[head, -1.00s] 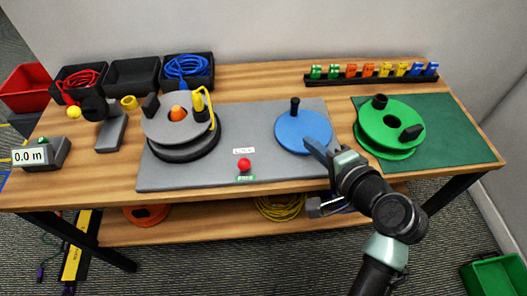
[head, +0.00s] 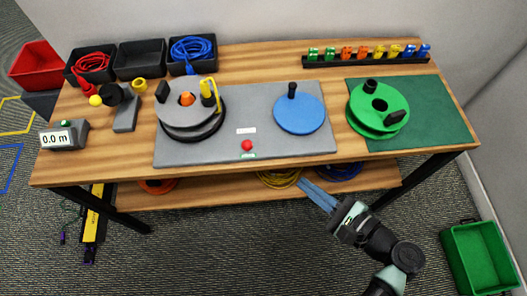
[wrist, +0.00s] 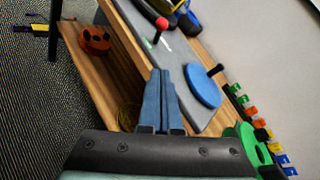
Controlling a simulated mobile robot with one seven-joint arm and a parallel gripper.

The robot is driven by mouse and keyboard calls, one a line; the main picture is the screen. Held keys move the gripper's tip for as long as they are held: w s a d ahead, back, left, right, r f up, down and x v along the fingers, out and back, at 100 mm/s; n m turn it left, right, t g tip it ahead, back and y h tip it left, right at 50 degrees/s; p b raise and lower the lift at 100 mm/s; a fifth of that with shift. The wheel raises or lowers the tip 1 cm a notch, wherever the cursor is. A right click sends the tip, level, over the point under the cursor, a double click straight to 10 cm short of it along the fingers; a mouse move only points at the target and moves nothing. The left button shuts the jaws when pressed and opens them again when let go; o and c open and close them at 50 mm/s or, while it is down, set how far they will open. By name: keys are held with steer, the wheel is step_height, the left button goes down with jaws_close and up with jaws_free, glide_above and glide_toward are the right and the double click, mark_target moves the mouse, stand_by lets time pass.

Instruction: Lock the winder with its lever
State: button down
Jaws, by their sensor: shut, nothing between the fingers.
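The winder's grey plate (head: 200,154) lies on the table. It carries a grey reel (head: 174,124) at left and a blue crank disc (head: 300,117) with a black upright handle (head: 292,91) at right. The lever's red knob (head: 247,145) sits at the plate's front edge by a small green label (head: 248,155), with a white label (head: 246,131) behind it. The knob also shows in the wrist view (wrist: 161,23). My gripper (head: 306,186) is shut and empty, in front of the table edge, apart from the lever and to its right. Its closed fingers (wrist: 161,80) point toward the plate in the wrist view.
A green reel (head: 378,112) lies on a green mat (head: 440,125) at right. A rack of coloured clips (head: 365,59) and cable bins (head: 140,62) line the back. A meter (head: 64,135) stands at left. A lower shelf (head: 220,194) holds coils. Floor in front is clear.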

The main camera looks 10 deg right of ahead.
mark_target(247, 145)
steer(key=shift+a+r+p+x, duration=0.15)
steer(key=shift+a+r+x, duration=0.2)
steer(key=shift+x, duration=1.8)
steer(key=shift+a+r+p+x, duration=0.15)
steer(key=shift+r+x, duration=0.3)
steer(key=shift+x, duration=1.65)
steer(key=shift+a+r+p+x, duration=0.1)
steer(key=shift+a+r+x, duration=0.25)
steer(key=shift+x, duration=1.8)
steer(key=shift+s+d+r, duration=0.1)
steer(key=shift+s, duration=0.05)
steer(key=shift+r+p, duration=0.25)
steer(key=shift+p, duration=0.7)
steer(key=shift+w+g+p, duration=0.2)
steer(key=shift+g+p, duration=0.1)
steer(key=shift+g, duration=0.1)
